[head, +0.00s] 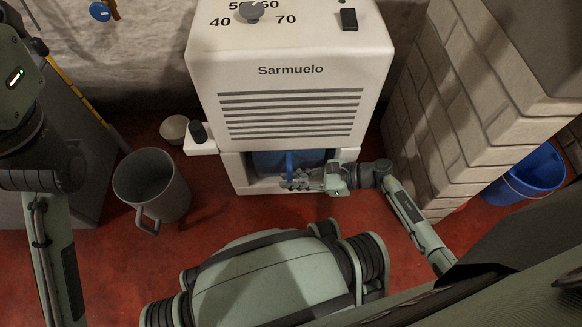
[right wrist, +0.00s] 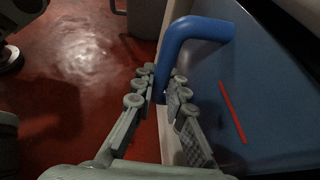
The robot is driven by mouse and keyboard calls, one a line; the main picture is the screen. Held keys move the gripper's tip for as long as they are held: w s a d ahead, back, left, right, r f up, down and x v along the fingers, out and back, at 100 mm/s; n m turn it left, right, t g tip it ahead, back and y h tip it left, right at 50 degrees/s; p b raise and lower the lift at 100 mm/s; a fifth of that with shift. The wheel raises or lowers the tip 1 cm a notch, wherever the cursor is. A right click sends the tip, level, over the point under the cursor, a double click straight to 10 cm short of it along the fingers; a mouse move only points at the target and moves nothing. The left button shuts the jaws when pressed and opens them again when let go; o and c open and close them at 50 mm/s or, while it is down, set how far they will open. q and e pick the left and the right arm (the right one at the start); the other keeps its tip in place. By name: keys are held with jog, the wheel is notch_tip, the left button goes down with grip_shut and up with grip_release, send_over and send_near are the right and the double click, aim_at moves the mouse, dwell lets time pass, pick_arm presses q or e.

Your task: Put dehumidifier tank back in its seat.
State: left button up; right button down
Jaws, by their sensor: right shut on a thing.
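The white dehumidifier (head: 290,60) stands against the wall, with a low opening in its front. The blue tank (head: 268,162) is in that opening, mostly hidden by the housing and by my gripper. Its front (right wrist: 255,70) fills the right of the right wrist view and carries a red line. My right gripper (head: 290,178) is at the opening, shut on the tank's blue handle (right wrist: 190,40). In the right wrist view its fingers (right wrist: 162,85) lie on either side of the handle's lower part. How deep the tank sits cannot be told. My left gripper is out of view.
A grey mug-shaped bin (head: 150,185) and a small pale bowl (head: 174,128) stand left of the dehumidifier. A dark cylinder (head: 198,132) is on its side ledge. A brick pillar (head: 460,100) and a blue bucket (head: 535,172) are to the right.

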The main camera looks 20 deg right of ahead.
jog(key=shift+f, duration=0.4)
jog(key=shift+s, duration=0.15)
jog(key=shift+f, duration=0.5)
jog(key=c, duration=1.6)
grip_release()
jog(key=shift+f, duration=0.1)
jog(key=shift+o, duration=0.2)
jog(key=shift+r, duration=0.2)
jog(key=p+v, duration=0.1)
jog(key=v, duration=0.6)
jog(key=shift+r, duration=0.55)
jog(key=shift+s+d, duration=0.15)
